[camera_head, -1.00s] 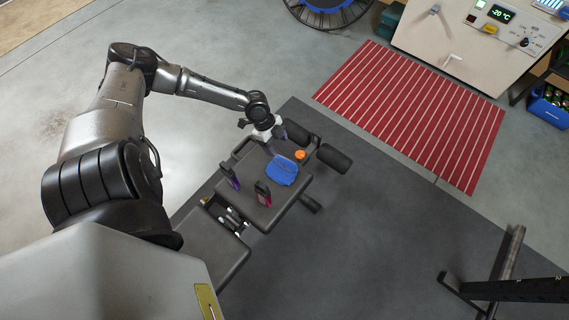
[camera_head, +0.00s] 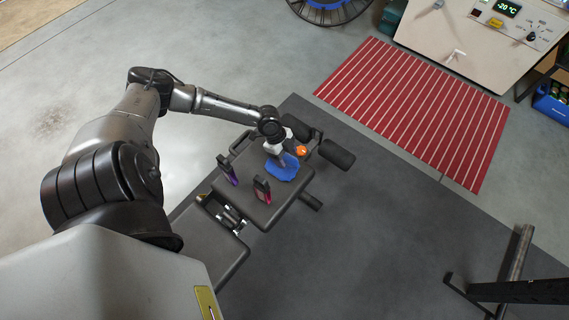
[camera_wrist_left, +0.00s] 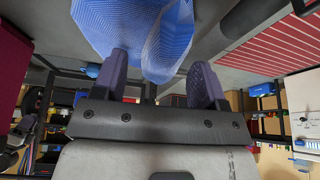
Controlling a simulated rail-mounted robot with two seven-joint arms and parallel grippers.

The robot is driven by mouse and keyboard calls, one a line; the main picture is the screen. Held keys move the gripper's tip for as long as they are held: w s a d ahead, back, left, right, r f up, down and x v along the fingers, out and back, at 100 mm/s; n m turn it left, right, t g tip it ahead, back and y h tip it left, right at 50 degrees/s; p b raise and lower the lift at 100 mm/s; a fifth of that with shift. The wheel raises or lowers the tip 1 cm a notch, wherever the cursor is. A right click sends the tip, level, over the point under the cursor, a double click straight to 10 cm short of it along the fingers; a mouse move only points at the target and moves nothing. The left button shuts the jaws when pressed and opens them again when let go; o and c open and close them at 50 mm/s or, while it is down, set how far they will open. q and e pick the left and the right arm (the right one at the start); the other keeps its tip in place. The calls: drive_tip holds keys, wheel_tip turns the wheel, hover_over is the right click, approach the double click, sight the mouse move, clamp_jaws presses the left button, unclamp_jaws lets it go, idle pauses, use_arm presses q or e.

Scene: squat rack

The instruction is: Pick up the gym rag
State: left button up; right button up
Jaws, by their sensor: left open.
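The gym rag (camera_head: 284,172) is a crumpled blue cloth lying on the black bench seat (camera_head: 262,205). My left gripper (camera_head: 279,160) is right at the rag, above its far-left part, and covers some of it in the head view. In the left wrist view the patterned blue rag (camera_wrist_left: 118,28) fills the upper middle, with a fold between and just beyond the two fingers. The left gripper (camera_wrist_left: 162,78) is open there. Whether the fingers touch the cloth, I cannot tell.
An orange item (camera_head: 301,151) lies close beside the rag. A red striped mat (camera_head: 415,110) lies beyond.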

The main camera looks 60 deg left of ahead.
use_arm(q)
drive_tip(key=shift+f, duration=0.25)
drive_tip(key=shift+c, duration=0.4)
drive_tip(key=c, duration=0.9)
